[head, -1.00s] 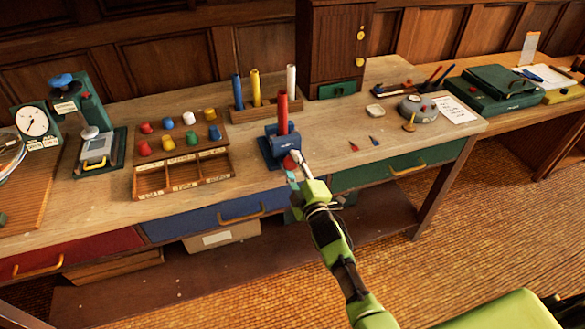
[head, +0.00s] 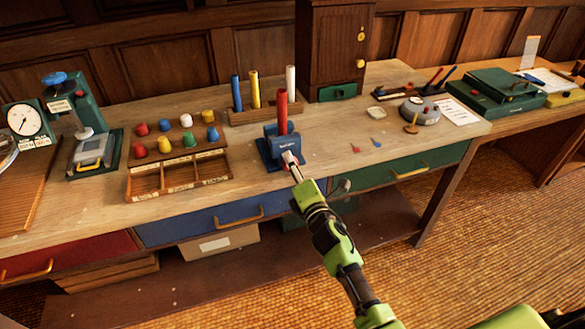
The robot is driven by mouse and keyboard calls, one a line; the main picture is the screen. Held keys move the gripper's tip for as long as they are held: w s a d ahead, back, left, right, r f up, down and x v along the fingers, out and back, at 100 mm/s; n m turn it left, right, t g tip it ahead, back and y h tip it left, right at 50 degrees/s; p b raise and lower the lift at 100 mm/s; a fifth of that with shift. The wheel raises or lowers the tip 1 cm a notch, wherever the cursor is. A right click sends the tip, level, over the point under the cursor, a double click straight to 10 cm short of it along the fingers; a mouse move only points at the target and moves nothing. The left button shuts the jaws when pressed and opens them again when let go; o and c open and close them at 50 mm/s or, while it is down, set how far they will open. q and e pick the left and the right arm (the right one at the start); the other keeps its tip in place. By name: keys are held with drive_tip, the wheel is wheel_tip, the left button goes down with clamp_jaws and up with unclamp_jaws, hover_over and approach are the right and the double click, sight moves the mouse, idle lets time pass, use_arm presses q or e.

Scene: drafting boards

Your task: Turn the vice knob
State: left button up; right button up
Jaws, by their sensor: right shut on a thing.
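The blue vice (head: 270,146) stands near the front edge of the wooden workbench, with a red tube (head: 282,108) upright in it. My right gripper (head: 290,160) is at the front of the vice, where the knob is. It is shut on the vice knob, which the fingers hide almost wholly. My right arm comes up from the lower right. My left gripper is not in view.
Behind the vice is a wooden rack (head: 238,116) with blue, yellow and white tubes. A tray of coloured knobs (head: 178,175) lies to the left. Small red and blue tips (head: 355,149) lie to the right on mostly clear bench (head: 330,140). A dark cabinet (head: 328,45) stands behind.

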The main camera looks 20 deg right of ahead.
drive_tip(key=shift+f+n, duration=0.1)
drive_tip(key=shift+n, duration=0.4)
drive_tip(key=o, duration=1.1)
drive_tip(key=shift+o, duration=0.2)
drive_tip(key=s, duration=0.8)
drive_tip(key=shift+d, duration=0.1)
drive_tip(key=s+f+m+g, duration=0.3)
drive_tip(key=s+f, duration=0.2)
drive_tip(key=f, duration=0.6)
drive_tip(key=s+f+m+g, duration=0.2)
drive_tip(key=s+f+m, duration=0.25)
drive_tip(key=f, duration=0.75)
drive_tip(key=s+f+m+g, duration=0.3)
drive_tip(key=s+f, duration=0.3)
drive_tip(key=f, duration=0.5)
drive_tip(key=s+d+f+m+g, duration=0.1)
drive_tip(key=s+f+m+g, duration=0.2)
drive_tip(key=s, duration=0.9)
drive_tip(key=s+d+f+m+g, duration=0.1)
drive_tip(key=s+f+m+g, duration=0.2)
drive_tip(key=s+f, duration=0.7)
drive_tip(key=s+d+f+m+g, duration=0.1)
drive_tip(key=s+f+m+g, duration=0.2)
drive_tip(key=s, duration=1.2)
wheel_tip(320, 180, down, 4)
drive_tip(key=shift+r+m+h, duration=0.2)
drive_tip(key=shift+m+h, duration=0.1)
drive_tip(key=shift+m, duration=0.45)
